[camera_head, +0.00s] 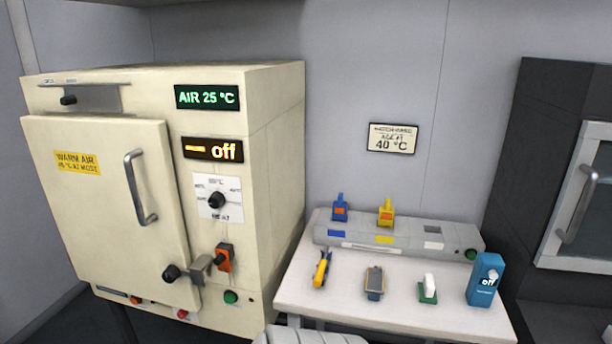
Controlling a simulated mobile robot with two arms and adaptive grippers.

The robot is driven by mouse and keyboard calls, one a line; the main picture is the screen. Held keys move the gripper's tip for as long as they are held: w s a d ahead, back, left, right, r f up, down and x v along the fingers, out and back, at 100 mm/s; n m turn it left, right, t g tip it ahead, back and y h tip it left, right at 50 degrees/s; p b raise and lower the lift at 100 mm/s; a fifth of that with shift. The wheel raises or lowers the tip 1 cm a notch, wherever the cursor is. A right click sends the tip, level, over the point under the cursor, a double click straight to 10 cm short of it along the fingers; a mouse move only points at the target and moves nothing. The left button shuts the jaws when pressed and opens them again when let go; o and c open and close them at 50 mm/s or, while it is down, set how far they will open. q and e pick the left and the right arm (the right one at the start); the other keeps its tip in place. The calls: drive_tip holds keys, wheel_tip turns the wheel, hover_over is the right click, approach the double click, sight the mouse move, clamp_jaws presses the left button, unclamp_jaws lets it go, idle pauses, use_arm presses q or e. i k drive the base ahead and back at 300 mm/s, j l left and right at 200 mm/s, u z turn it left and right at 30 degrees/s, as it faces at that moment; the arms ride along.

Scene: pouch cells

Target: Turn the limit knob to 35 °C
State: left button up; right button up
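A black knob (217,200) sits on a white dial plate (232,210) on the front of a cream warm-air cabinet (275,130). The plate reads HEAT at its bottom and has small temperature marks around the knob, too small to read surely. I cannot tell exactly where the knob points. Above it, a green display (207,97) reads AIR 25 °C and an amber display (213,149) reads off. The cabinet door (110,220) is shut, with a yellow warm-air label (77,163).
An orange switch-like part (224,257) and another black knob (172,273) sit below the dial. A wall sign (393,138) reads 40 °C. A dark cabinet (535,130) stands right.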

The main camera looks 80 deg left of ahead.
sight(182, 315)
drive_tip(key=u, duration=3.45)
